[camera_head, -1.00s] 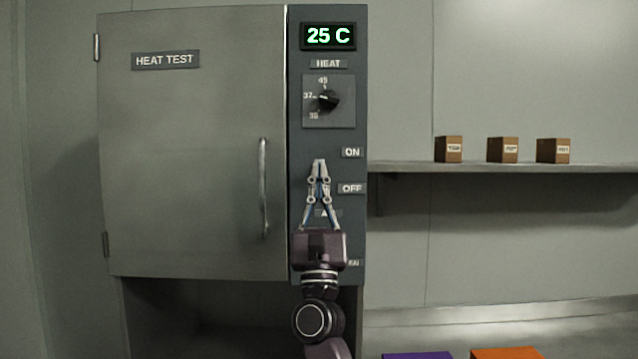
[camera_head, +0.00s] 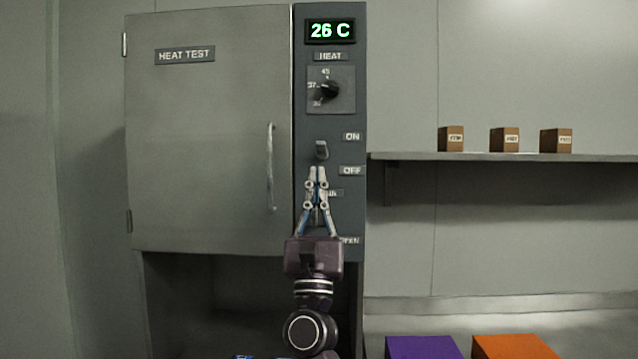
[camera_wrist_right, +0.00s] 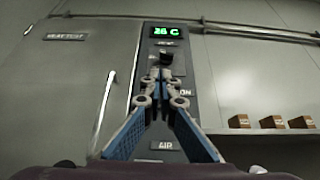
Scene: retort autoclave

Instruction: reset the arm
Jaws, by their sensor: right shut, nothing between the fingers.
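My right gripper (camera_head: 318,172) is shut and empty, pointing up in front of the autoclave's dark control panel (camera_head: 350,205). In the right wrist view the closed fingers (camera_wrist_right: 160,72) cover the middle of the panel, below the dial (camera_wrist_right: 166,58). The display (camera_head: 330,31) reads 26 C. The heat dial (camera_head: 328,90) is black. The lower labels are partly hidden behind the gripper. My left gripper is not in view.
The autoclave door (camera_head: 200,150) is shut, with a vertical handle (camera_head: 270,165) left of my gripper. Several small brown boxes sit on a shelf (camera_head: 480,157) at the right. A purple block (camera_head: 422,347) and an orange block (camera_head: 512,346) show at the bottom right.

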